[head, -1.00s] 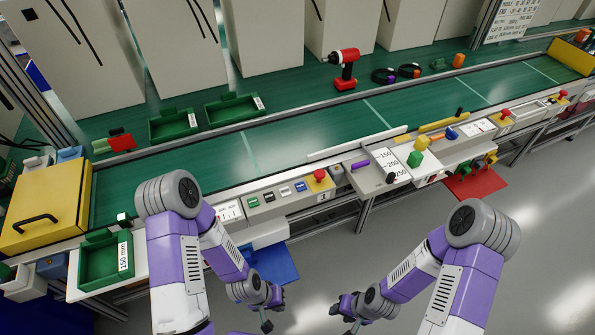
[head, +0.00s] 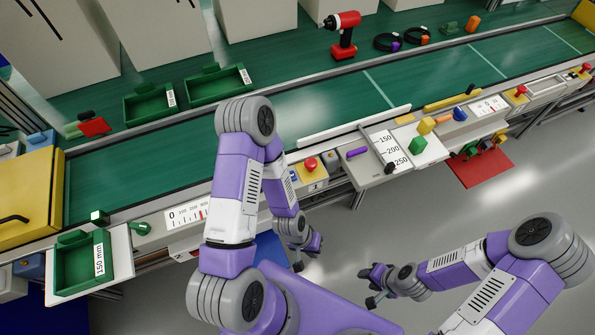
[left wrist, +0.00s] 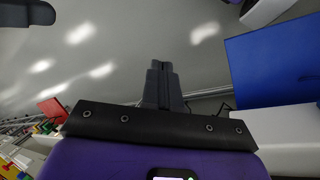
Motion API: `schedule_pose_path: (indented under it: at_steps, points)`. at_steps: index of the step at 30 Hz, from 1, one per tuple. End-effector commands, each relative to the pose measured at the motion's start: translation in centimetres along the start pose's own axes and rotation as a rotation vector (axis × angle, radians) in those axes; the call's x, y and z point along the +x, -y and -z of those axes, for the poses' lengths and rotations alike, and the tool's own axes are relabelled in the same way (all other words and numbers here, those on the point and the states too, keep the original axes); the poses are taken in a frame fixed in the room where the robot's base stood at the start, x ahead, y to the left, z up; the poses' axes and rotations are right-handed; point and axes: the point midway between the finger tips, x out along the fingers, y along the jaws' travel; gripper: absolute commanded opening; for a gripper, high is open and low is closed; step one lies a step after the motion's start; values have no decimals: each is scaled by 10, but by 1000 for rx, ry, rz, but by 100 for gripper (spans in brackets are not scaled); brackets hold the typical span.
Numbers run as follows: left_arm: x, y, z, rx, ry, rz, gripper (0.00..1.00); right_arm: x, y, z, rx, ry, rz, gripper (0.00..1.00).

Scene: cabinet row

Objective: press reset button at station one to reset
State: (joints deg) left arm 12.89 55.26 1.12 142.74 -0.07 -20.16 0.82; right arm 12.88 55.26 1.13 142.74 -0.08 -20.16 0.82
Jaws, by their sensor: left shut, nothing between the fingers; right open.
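The station one button panel (head: 312,178) lies on the front rail of the conveyor, with a red mushroom button (head: 310,163) on a yellow base at its right end. In the earlier head frame the panel shows a row of small buttons; my left arm now hides most of them. No reset label is readable. My left gripper (head: 298,266) is below and in front of the panel, apart from it. In the left wrist view its fingers (left wrist: 162,85) are shut and empty above the grey floor. My right gripper (head: 366,288) is open and empty over the floor, farther right.
A blue panel (left wrist: 272,62) is close beside the left gripper. A green 150 mm tray (head: 80,262) stands at left. A board with coloured blocks (head: 420,145) and a red tray (head: 480,168) are at right. A red drill (head: 343,35) stands on the green surface behind. The right floor is clear.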

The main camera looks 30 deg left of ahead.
Motion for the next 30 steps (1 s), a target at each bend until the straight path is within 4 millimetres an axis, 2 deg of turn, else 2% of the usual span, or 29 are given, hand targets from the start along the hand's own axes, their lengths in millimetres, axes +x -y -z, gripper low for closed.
schedule_pose_path:
  at_steps: [5,8,11,16,21,24,27,30]
  points:
    - [-4,-3,3,23,-6,-14,0,-3,1,0,0,0,0,43]
    - [-19,-11,14,116,-31,-60,0,-14,5,0,0,0,0,43]
    - [-47,-23,36,303,-100,-128,0,-32,12,-1,0,-1,0,43]
    - [-121,-29,92,761,-322,-166,0,-69,26,-3,0,-1,0,43]
    - [-197,-8,138,1211,-529,-26,0,-98,37,-4,0,-1,0,43]
    - [-232,9,155,1416,-596,90,0,-110,41,-4,0,-1,0,43]
    - [-256,22,166,1560,-627,188,0,-118,44,-5,0,-1,0,43]
    - [-269,30,170,1645,-637,245,0,-121,45,-5,0,-1,0,43]
